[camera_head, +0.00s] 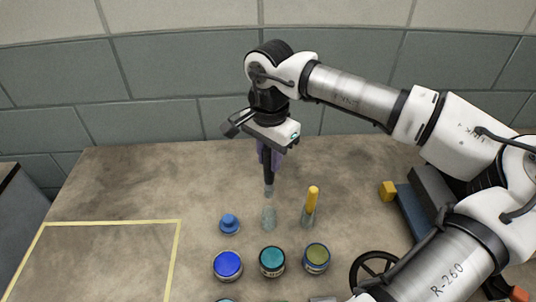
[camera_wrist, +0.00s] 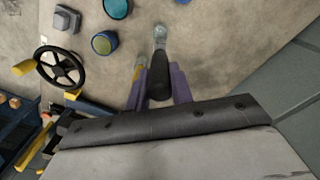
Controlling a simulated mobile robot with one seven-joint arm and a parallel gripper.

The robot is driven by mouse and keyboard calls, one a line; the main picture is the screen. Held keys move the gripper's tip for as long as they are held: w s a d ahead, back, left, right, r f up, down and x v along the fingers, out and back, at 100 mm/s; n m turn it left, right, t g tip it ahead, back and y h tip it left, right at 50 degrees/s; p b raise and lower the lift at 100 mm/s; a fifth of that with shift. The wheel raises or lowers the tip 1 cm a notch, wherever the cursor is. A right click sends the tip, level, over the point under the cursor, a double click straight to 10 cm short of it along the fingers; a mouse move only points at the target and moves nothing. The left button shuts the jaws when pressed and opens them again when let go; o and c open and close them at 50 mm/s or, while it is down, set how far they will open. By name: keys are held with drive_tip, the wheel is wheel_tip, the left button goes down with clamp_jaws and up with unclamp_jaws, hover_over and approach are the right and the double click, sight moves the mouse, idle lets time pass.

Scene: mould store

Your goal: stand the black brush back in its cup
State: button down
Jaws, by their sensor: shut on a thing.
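My gripper (camera_head: 269,152) has purple fingers and points down at the back middle of the table. It is shut on the black brush (camera_head: 268,172), which hangs upright with its grey tip down. A clear cup (camera_head: 269,219) stands on the table just below the tip in the head view, and the tip looks a little above its rim. In the wrist view the black brush (camera_wrist: 159,84) sits between the purple fingers (camera_wrist: 159,85), with clear glass (camera_wrist: 160,36) beyond it. I cannot tell there how well tip and cup line up.
A yellow brush (camera_head: 313,196) stands in another clear cup (camera_head: 308,218) close on the right. A blue lidded item (camera_head: 229,224) is on the left. Blue (camera_head: 227,266), teal (camera_head: 272,262) and green (camera_head: 316,258) paint jars stand in front. A black handwheel (camera_head: 375,268) is at right.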

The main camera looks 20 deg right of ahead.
sight(269, 189)
drive_tip(key=shift+f+b, duration=1.55)
drive_tip(key=shift+f, duration=1.4)
drive_tip(key=shift+f+b, duration=2.4)
drive_tip(key=shift+f, duration=0.3)
drive_tip(key=c, duration=1.1)
unclamp_jaws()
drive_tip(key=shift+c, duration=0.2)
drive_tip(key=shift+r, duration=0.15)
wheel_tip(269, 189, up, 14)
drive_tip(key=shift+f+b, duration=0.15)
drive_tip(key=shift+b, duration=0.2)
